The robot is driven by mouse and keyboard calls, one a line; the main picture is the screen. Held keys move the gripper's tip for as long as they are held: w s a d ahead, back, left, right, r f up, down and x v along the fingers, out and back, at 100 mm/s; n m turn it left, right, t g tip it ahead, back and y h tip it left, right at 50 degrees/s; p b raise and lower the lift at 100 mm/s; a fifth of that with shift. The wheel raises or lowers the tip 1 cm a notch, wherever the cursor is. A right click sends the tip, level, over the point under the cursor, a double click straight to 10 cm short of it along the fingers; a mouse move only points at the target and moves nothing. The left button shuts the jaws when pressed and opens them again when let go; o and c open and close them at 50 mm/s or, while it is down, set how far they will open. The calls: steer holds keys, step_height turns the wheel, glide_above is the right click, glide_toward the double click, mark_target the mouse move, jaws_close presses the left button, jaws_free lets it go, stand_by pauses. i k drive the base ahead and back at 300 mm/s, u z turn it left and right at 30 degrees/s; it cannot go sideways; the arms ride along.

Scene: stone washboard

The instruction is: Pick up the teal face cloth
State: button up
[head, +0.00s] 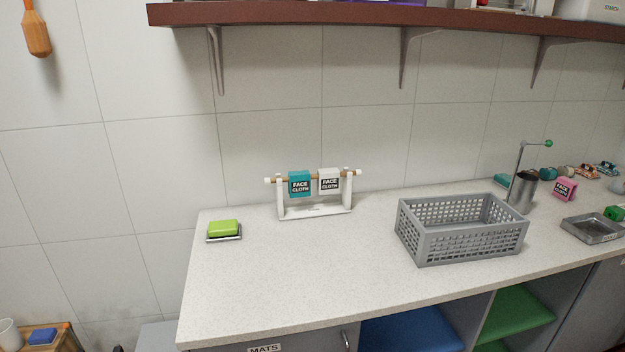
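The teal face cloth (300,184) hangs over the wooden rod of a small white rack (315,211) at the back of the counter. It carries a dark label reading "FACE CLOTH". A white face cloth (329,182) with the same label hangs just to its right on the same rod. My gripper is not in view.
A green soap bar (223,227) on a dish lies left of the rack. A grey perforated basket (462,230) stands to the right. A brown shelf (390,17) with brackets overhangs the back. The counter (290,275) in front of the rack is clear.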

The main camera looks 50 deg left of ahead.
mark_target(299, 182)
steer(key=i, duration=2.3)
steer(key=u, duration=3.05)
